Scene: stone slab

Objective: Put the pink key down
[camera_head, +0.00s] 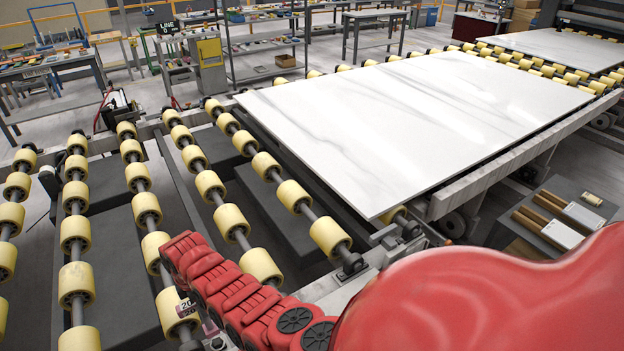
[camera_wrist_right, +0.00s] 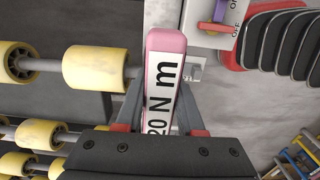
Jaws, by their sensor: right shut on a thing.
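My right gripper (camera_wrist_right: 160,128) is shut on the pink key (camera_wrist_right: 166,38) in the right wrist view. The key is a flat pink bar with a rounded end and a white label reading "20 N m". It points away from the gripper. In the head view only a small part of the labelled key (camera_head: 186,308) shows, at the lower left beside a row of red parts. Most of the right gripper is hidden there. I cannot tell whether the key touches anything beneath it. My left gripper is in neither view.
Yellow rollers (camera_head: 228,217) run along the left. An on/off panel (camera_wrist_right: 210,20) is near the key's end. A large white stone slab (camera_head: 420,115) lies on the conveyor.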

